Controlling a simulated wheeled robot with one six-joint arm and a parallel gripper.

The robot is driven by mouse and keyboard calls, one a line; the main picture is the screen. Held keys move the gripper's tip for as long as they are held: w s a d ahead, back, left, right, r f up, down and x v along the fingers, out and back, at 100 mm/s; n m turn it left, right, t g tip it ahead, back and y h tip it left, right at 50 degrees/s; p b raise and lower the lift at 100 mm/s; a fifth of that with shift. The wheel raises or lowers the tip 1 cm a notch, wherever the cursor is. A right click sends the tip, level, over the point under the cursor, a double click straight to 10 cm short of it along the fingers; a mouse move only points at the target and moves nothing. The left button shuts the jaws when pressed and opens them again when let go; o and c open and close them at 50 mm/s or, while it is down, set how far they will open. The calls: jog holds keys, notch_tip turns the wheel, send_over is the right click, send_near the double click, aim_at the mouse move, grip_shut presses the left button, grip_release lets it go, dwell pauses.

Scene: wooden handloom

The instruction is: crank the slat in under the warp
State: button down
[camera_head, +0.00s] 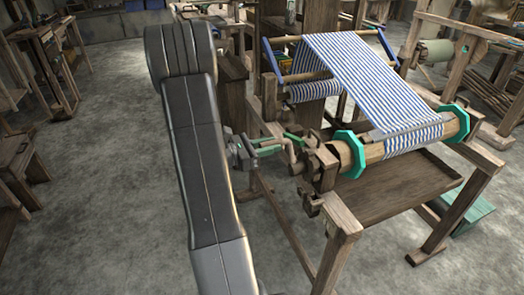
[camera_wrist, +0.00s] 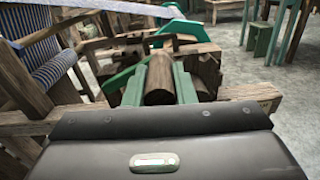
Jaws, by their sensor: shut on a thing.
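My gripper (camera_head: 270,147) is at the left end of the loom's front roller (camera_head: 373,152). In the wrist view my gripper's green fingers (camera_wrist: 159,88) stand on either side of a round wooden crank handle (camera_wrist: 160,78) and are shut on it. The blue-and-white striped warp (camera_head: 362,75) slopes down from the back of the loom and wraps over the roller between two teal octagonal flanges (camera_head: 348,153). The warp also shows at the left of the wrist view (camera_wrist: 60,66). I cannot make out the slat as a separate piece.
The loom's wooden frame (camera_head: 338,215) stands close beside my arm. A brown board (camera_head: 390,190) lies below the roller. A teal box (camera_head: 470,213) is at the right. Wooden benches (camera_head: 20,165) stand at the far left, with bare grey floor between.

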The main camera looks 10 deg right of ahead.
jog(key=s+d+f+m+b, duration=0.1)
jog(key=s+m+b, duration=0.9)
jog(key=b, duration=1)
jog(key=d+m, duration=0.1)
jog(key=m, duration=0.3)
jog(key=shift+s+f, duration=0.3)
jog(key=shift+s, duration=0.05)
jog(key=shift+s+f+b, duration=0.15)
jog(key=shift+s+b, duration=0.05)
jog(key=shift+b, duration=0.45)
jog(key=c, duration=1.2)
grip_release()
jog(key=shift+a, duration=0.1)
jog(key=s+a+p, duration=0.2)
jog(key=a, duration=1.1)
jog(key=shift+s+a+p, duration=0.15)
jog(key=shift+s+p, duration=0.15)
jog(key=shift+p, duration=0.1)
